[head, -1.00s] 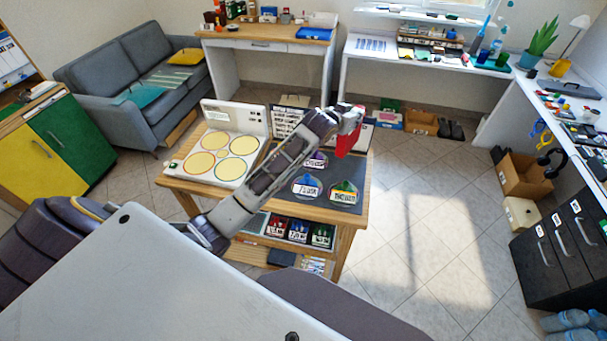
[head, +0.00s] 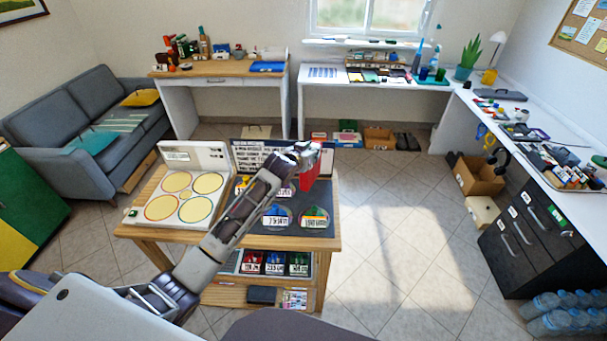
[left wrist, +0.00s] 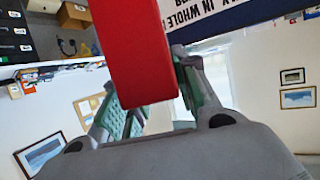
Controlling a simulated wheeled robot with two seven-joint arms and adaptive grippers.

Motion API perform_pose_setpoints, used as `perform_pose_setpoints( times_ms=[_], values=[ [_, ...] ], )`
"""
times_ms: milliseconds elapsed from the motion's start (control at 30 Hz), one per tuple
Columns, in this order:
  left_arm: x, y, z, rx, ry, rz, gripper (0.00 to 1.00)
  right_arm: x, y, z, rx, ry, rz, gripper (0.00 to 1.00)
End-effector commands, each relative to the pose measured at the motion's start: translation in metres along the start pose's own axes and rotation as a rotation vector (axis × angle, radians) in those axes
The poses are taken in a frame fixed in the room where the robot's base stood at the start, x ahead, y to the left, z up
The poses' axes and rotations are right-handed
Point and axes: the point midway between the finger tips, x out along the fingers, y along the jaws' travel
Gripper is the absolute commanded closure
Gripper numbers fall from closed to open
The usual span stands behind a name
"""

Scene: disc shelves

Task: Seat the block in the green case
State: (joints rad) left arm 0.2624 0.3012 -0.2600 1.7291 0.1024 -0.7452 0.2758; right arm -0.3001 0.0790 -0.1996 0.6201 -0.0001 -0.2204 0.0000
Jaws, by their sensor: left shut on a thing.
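My left gripper (head: 308,152) is shut on a red block (head: 311,177) above the right part of the wooden table. In the left wrist view the red block (left wrist: 137,50) sits between the fingers, partly over the left finger. A green case (head: 299,262) with a white label stands on the shelf under the tabletop, at the right end of a row. A blue case (head: 275,261) and a red case (head: 251,261) stand to its left. The insides of the cases are too small to make out. My right gripper is not in view.
A white board with several yellow circles (head: 182,196) lies on the table's left. A dark mat holds labelled discs (head: 314,217), partly behind my left arm. A dark sign (head: 262,155) stands at the back. Clear floor (head: 390,240) lies to the right.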

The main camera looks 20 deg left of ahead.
Motion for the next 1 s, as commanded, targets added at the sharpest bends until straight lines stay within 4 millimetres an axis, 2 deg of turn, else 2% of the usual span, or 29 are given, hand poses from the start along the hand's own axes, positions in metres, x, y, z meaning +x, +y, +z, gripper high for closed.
perform_pose_setpoints(
  times_ms=[100,233,700,1000],
  values=[
    [0.007,0.000,0.016,-0.001,-0.002,0.000,0.98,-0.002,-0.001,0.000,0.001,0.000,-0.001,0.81],
    [0.011,0.000,0.028,-0.001,0.000,0.001,0.98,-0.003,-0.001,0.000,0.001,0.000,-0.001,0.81],
    [0.014,0.000,0.034,-0.001,0.001,0.000,0.98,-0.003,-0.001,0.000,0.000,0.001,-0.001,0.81],
    [0.025,0.000,0.060,-0.001,-0.001,0.000,0.98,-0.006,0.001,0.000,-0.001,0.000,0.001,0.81]
  ],
)
